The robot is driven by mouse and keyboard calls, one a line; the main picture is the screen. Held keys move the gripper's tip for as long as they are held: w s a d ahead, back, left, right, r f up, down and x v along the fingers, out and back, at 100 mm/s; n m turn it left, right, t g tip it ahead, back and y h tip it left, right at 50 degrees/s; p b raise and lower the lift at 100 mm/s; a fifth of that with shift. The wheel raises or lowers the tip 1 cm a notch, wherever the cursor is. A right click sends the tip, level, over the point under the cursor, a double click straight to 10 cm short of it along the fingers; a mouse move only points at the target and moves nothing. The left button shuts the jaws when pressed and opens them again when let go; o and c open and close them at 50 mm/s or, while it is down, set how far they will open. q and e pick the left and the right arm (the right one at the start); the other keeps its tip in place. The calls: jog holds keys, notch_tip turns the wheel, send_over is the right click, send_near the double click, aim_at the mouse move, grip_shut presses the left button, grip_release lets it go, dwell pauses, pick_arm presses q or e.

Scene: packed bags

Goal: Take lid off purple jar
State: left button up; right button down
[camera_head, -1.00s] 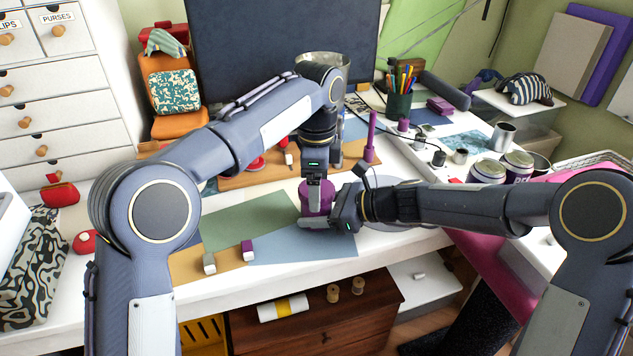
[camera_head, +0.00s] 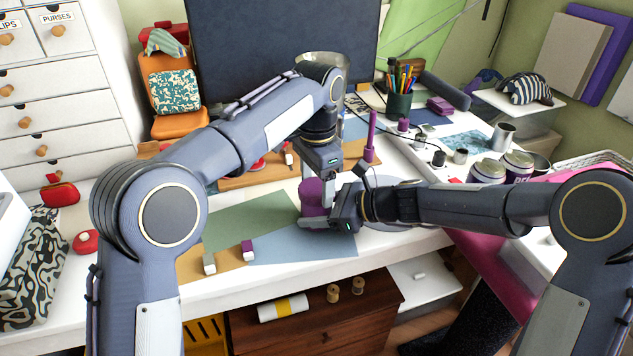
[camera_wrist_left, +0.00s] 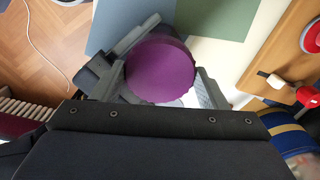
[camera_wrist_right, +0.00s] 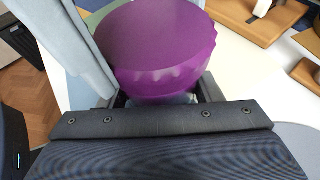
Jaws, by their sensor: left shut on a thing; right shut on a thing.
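The purple jar (camera_head: 312,210) stands upright near the front edge of the desk. Its round purple lid with a scalloped rim (camera_wrist_right: 155,45) is on top, touching the jar body (camera_wrist_right: 160,98). My left gripper (camera_head: 314,182) points down from above, with its two fingers around the lid, which also shows in the left wrist view (camera_wrist_left: 160,70). My right gripper (camera_head: 338,214) comes in level from the right and is shut on the jar body below the lid. Its fingertips are mostly hidden behind the jar in its wrist view.
A green mat (camera_head: 250,218) and a blue mat (camera_head: 310,246) lie on the desk around the jar. Behind are a wooden board (camera_head: 240,180) and an upright purple rod (camera_head: 370,135). Tins (camera_head: 487,171) stand to the right.

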pick_arm(q)
jog(key=o, duration=1.1)
jog(key=shift+r, duration=0.1)
notch_tip(320, 180, up, 4)
jog(key=shift+r, duration=0.1)
jog(key=shift+c, duration=0.4)
notch_tip(320, 180, up, 3)
jog(key=shift+r+m, duration=0.15)
jog(key=shift+m, duration=0.95)
jog(key=shift+f, duration=3.9)
